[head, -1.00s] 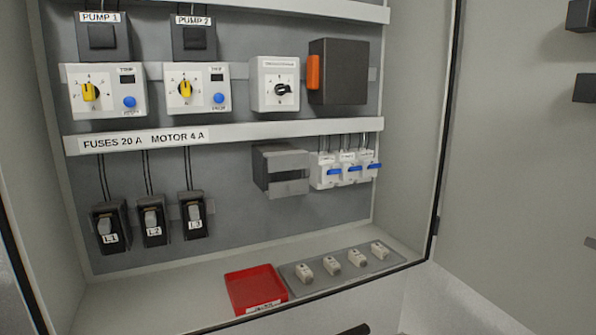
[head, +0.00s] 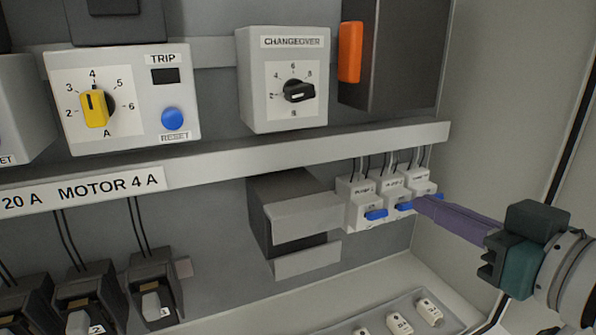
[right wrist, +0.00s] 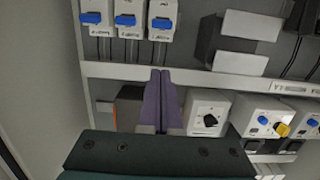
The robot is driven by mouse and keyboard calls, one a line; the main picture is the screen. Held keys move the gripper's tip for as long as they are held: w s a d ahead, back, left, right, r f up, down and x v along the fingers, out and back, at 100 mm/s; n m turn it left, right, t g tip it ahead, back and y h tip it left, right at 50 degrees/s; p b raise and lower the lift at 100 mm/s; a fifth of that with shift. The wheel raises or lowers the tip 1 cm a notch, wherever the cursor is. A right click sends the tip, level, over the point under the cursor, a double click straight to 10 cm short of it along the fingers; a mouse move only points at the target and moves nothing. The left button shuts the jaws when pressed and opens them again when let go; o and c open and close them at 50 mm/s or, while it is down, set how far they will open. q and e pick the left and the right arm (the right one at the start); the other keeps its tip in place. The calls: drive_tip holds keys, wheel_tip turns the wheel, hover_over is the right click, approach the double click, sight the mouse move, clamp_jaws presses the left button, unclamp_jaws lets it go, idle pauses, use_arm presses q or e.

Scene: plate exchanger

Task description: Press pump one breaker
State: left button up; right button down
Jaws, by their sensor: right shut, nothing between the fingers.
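Three white breakers with blue levers stand side by side on the right of the panel. The left one (head: 360,192), labelled Pump 1 in small blurred print, the middle one (head: 391,187) and the right one (head: 419,181) all have similarly placed levers. The right wrist view shows them upside down, the Pump 1 breaker (right wrist: 163,12) being rightmost there. My right gripper (head: 418,203) has long purple fingers, shut and empty. In the head view its tips overlap the right breaker; in the right wrist view the fingertips (right wrist: 160,72) lie just short of the Pump 1 breaker. Contact cannot be told.
A grey-black box (head: 258,225) sits left of the breakers. A ledge (head: 290,146) runs above them, with the changeover switch (head: 262,85) and a dark box with orange handle (head: 395,60) over it. A tray of small parts (head: 378,322) lies below. The cabinet side wall is at right.

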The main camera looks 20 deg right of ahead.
sight(378, 211)
drive_tip(key=shift+w+r, duration=0.15)
drive_tip(key=shift+w, duration=0.05)
drive_tip(key=w+b, duration=0.1)
drive_tip(key=w, duration=0.2)
drive_tip(key=w+a+f+b, duration=0.1)
drive_tip(key=w+b, duration=0.1)
drive_tip(key=w, duration=0.1)
drive_tip(key=w+b, duration=0.2)
drive_tip(key=w, duration=0.1)
drive_tip(key=shift+w+a+f, duration=0.15)
drive_tip(key=shift+w+f, duration=0.05)
drive_tip(key=shift+w, duration=0.05)
drive_tip(key=shift+s+f+b, duration=0.15)
drive_tip(key=shift+f+b, duration=0.4)
drive_tip(key=shift+s+f+b, duration=0.15)
drive_tip(key=shift+f+b, duration=0.4)
drive_tip(key=shift+s+f+b, duration=0.4)
drive_tip(key=shift+f+b, duration=0.15)
drive_tip(key=shift+f, duration=0.05)
